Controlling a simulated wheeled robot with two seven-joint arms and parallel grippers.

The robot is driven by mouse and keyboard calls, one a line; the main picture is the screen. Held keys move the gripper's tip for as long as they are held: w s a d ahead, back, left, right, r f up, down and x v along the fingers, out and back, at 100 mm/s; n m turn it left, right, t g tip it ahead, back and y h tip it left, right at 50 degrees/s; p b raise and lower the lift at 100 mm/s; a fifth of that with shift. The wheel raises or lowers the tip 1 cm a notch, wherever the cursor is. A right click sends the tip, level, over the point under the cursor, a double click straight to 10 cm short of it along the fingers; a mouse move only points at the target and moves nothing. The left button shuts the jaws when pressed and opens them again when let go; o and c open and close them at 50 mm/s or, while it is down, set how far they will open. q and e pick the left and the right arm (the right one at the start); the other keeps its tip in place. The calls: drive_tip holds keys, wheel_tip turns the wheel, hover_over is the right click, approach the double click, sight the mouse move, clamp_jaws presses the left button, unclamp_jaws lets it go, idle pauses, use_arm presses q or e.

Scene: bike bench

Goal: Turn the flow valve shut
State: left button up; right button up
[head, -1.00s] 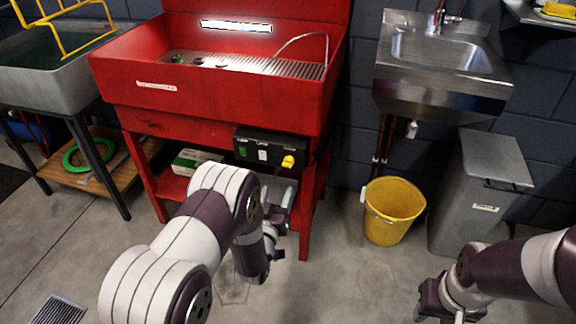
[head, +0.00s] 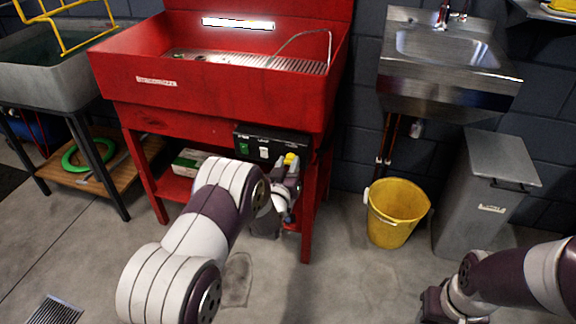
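The flow valve is a small yellow knob (head: 291,159) at the right end of the black control box (head: 262,145) on the front of the red parts washer (head: 215,100). My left gripper (head: 289,172) is right at the knob, its fingers just below and around its lower part. The arm and the small size hide whether the fingers touch the knob and how far apart they are. My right gripper (head: 432,305) is low at the bottom right, far from the valve; its fingers are not clear.
A box (head: 196,162) lies on the washer's lower shelf. The washer's red front leg (head: 309,215) is close beside my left gripper. The floor in front is open.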

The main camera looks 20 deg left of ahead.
idle(0.3)
use_arm(q)
drive_tip(key=n, duration=0.4)
drive_tip(key=shift+p, duration=0.35)
drive_tip(key=n, duration=0.4)
drive_tip(key=shift+p, duration=0.3)
drive_tip(key=n, duration=0.4)
drive_tip(key=shift+n+g+h, duration=0.3)
drive_tip(key=shift+h, duration=0.1)
drive_tip(key=shift+a+n+p, duration=0.1)
drive_tip(key=shift+n+p, duration=0.4)
drive_tip(key=shift+n, duration=1.6)
drive_tip(key=o, duration=1)
